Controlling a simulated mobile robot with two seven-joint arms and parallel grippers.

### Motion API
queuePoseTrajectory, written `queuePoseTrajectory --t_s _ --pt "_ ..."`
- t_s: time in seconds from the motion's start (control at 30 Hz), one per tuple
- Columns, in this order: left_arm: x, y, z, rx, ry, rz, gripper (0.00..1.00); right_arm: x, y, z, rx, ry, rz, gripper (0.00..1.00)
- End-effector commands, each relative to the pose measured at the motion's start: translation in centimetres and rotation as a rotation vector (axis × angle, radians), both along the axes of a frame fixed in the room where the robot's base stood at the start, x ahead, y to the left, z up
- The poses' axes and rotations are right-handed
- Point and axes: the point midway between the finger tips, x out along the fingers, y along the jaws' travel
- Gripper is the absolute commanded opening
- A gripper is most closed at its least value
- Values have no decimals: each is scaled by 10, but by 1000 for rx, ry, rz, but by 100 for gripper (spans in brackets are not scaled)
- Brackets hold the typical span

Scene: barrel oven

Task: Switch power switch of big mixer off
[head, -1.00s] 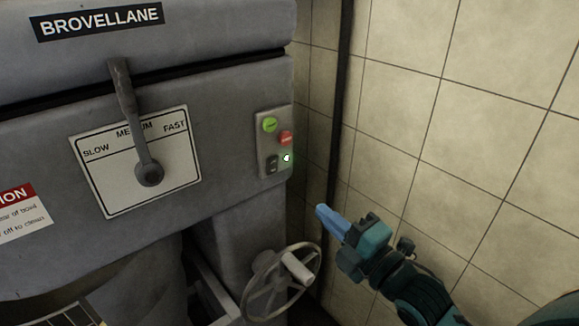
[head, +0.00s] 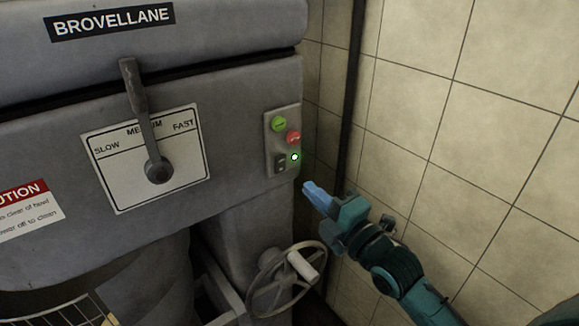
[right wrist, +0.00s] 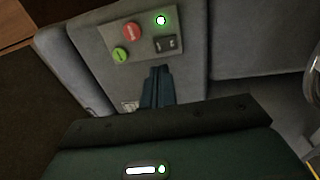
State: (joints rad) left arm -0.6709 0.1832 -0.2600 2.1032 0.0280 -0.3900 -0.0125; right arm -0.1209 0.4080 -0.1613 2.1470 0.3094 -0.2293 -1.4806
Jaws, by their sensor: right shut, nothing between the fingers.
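The big mixer (head: 235,75) is a grey machine filling the left and middle of the head view. Its control panel (head: 269,150) has a green button (head: 278,123), a red button (head: 293,137), a dark rocker power switch (head: 281,163) and a lit green-white lamp (head: 295,157). My right gripper (head: 308,187) is shut and empty, just right of and below the panel, apart from it in the head view. In the right wrist view the shut fingers (right wrist: 157,85) point toward the panel, close below the switch (right wrist: 166,43); the lamp (right wrist: 161,20) glows. My left gripper is not in view.
A speed lever (head: 147,130) stands on its dial plate above a handwheel (head: 285,280) at the lower middle. A tiled wall (head: 450,130) with a dark vertical pipe (head: 351,90) bounds the right side. Free room lies between the panel and wall.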

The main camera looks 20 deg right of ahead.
Motion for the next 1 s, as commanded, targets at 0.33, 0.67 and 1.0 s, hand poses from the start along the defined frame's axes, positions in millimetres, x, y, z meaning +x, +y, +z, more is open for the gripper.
queuePoseTrajectory --t_s 0.33,0.67,1.0 --pt "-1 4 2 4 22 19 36 62 22 10 1 -1 1 0" --pt "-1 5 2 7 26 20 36 76 28 10 -2 -1 2 0" --pt "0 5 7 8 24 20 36 80 29 14 -3 -1 2 0"
